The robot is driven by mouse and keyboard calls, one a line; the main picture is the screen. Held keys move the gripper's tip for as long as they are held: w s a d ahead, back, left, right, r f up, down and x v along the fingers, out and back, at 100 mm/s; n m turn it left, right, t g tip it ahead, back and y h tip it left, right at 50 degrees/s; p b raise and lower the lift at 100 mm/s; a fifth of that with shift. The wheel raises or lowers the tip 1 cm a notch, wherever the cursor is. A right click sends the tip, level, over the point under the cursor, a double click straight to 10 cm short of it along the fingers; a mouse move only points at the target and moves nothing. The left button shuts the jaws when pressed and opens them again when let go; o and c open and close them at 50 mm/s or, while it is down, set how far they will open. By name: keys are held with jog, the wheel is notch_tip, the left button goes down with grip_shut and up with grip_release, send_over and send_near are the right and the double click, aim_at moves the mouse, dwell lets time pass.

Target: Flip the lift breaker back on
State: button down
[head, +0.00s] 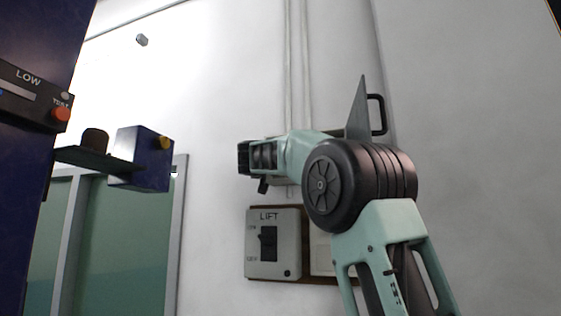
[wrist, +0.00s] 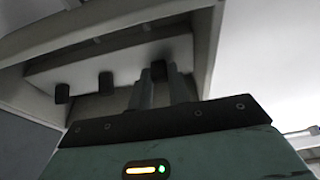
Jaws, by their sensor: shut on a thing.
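In the wrist view my gripper (wrist: 159,77) reaches up into an open grey box (wrist: 90,33). Its two fingers are shut on a small black breaker switch (wrist: 158,68), the rightmost of those on a pale panel (wrist: 125,65). Two more black switches (wrist: 106,83) stand to its left, untouched. No label on these switches can be read. In the head view my fingers cannot be made out behind my arm. A wall box marked LIFT (head: 286,263) hangs below my forearm, with a large dark switch (head: 268,243); its setting is unclear.
A grey door-like panel (head: 358,108) with a black handle (head: 377,114) stands out behind my elbow. A dark blue cabinet (head: 35,130) and a blue block with a yellow knob (head: 145,160) are at left. Pipes (head: 298,70) run up the white wall.

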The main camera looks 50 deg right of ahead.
jog(key=shift+d+r+g+y, duration=0.1)
jog(key=shift+r+g+y, duration=0.25)
jog(key=shift+y, duration=0.45)
jog(key=shift+r+g+y, duration=0.3)
jog(key=shift+g+y, duration=0.05)
jog(key=shift+y, duration=0.45)
jog(key=shift+r+y, duration=0.15)
jog(key=shift+y, duration=0.25)
jog(key=c, duration=1.3)
grip_release()
jog(key=shift+g, duration=0.3)
jog(key=b+v, duration=0.1)
jog(key=v, duration=0.4)
jog(key=b+v, duration=0.1)
jog(key=v, duration=0.5)
jog(key=b+v, duration=0.1)
jog(key=v, duration=0.5)
jog(key=shift+s+f, duration=0.15)
jog(key=shift+f, duration=0.1)
